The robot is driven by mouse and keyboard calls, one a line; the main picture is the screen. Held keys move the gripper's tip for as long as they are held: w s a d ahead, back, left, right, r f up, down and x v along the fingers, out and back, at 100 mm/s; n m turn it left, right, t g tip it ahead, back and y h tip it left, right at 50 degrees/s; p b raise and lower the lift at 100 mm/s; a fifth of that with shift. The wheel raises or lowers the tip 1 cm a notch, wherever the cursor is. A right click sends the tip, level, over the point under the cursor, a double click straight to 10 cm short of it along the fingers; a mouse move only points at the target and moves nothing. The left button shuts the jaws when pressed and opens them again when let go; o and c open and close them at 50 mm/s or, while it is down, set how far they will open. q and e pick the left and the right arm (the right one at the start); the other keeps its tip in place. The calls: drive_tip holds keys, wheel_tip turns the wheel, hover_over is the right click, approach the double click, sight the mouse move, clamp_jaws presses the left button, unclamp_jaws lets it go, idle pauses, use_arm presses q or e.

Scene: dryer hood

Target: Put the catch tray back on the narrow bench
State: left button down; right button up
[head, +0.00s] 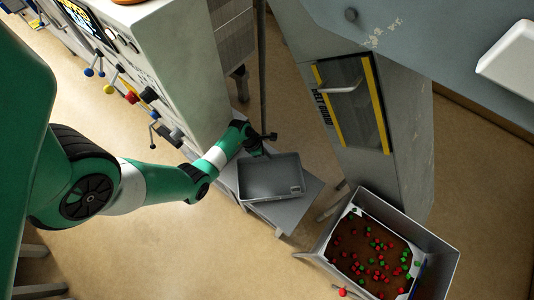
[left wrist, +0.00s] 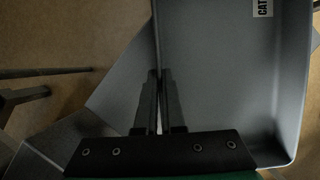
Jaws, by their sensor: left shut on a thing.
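The catch tray (head: 270,178) is a shallow grey rectangular tray, and its floor also shows in the left wrist view (left wrist: 215,70) with a white label at the top. My left gripper (head: 264,152) is shut on the tray's far-left rim; the left wrist view shows both fingers (left wrist: 160,85) closed over its wall. The tray is over the narrow bench (head: 301,206), a grey top showing at the tray's right and front. Its edges look slightly turned from the bench's. I cannot tell whether the tray touches the bench. My right gripper is out of view.
A grey machine with knobs and levers (head: 133,97) stands to the left. A hood with a yellow-edged panel (head: 352,103) is at the right. Open floor (head: 180,250) lies in front.

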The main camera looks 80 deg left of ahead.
use_arm(q)
drive_tip(key=shift+w+a+f, duration=0.15)
drive_tip(key=shift+a+f, duration=0.15)
drive_tip(key=shift+a+f+b, duration=0.2)
drive_tip(key=shift+f+b, duration=0.8)
drive_tip(key=shift+f, duration=0.8)
drive_tip(key=shift+f, duration=0.1)
drive_tip(key=c, duration=1)
unclamp_jaws()
drive_tip(key=shift+r, duration=0.4)
drive_tip(key=p+v, duration=0.5)
drive_tip(key=v, duration=0.6)
drive_tip(key=shift+r+p, duration=0.15)
drive_tip(key=shift+p, duration=0.2)
